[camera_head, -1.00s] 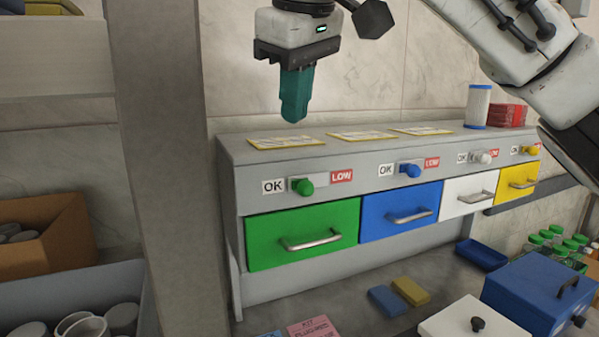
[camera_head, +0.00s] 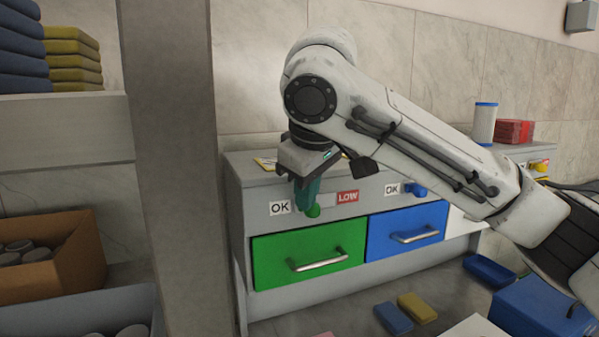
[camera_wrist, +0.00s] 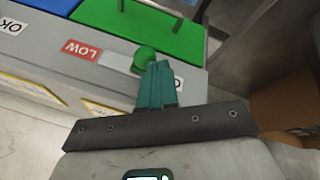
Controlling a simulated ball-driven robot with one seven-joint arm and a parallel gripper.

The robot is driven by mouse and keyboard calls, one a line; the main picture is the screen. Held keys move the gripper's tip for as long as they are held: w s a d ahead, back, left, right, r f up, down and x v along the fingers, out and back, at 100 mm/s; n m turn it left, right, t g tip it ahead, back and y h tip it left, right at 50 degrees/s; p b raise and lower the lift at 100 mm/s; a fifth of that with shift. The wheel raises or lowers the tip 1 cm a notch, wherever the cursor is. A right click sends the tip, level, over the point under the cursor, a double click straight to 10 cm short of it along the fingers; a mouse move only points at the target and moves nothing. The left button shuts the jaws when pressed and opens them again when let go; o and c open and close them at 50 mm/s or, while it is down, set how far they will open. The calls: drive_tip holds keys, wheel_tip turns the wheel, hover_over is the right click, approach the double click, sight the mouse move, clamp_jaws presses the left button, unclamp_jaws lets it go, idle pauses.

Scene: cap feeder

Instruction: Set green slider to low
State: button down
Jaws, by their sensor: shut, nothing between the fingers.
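The green slider knob (camera_head: 313,211) sits between the OK label (camera_head: 280,208) and the red LOW label (camera_head: 347,197), above the green drawer (camera_head: 308,255). It stands nearer the OK side. My gripper (camera_head: 304,208) points down with its teal fingers shut and empty, just left of the knob on the OK side. In the wrist view the gripper's fingertips (camera_wrist: 159,66) are right beside the green knob (camera_wrist: 144,57). I cannot tell whether they touch it. The LOW label (camera_wrist: 81,50) lies on the knob's far side from the fingers, and the fingers partly cover the OK label.
The blue slider knob (camera_head: 417,190) and blue drawer (camera_head: 407,231) are to the right; my arm hides much of the white and yellow units. A grey post (camera_head: 180,170) stands close on the left. A blue-capped cylinder (camera_head: 484,125) and red stack (camera_head: 514,131) stand on top.

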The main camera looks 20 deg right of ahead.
drive_tip(key=shift+w+d+f, duration=0.2)
drive_tip(key=shift+d+f, duration=0.05)
drive_tip(key=shift+f, duration=0.05)
drive_tip(key=shift+d, duration=0.1)
drive_tip(key=d, duration=0.4)
drive_tip(key=shift+d, duration=0.2)
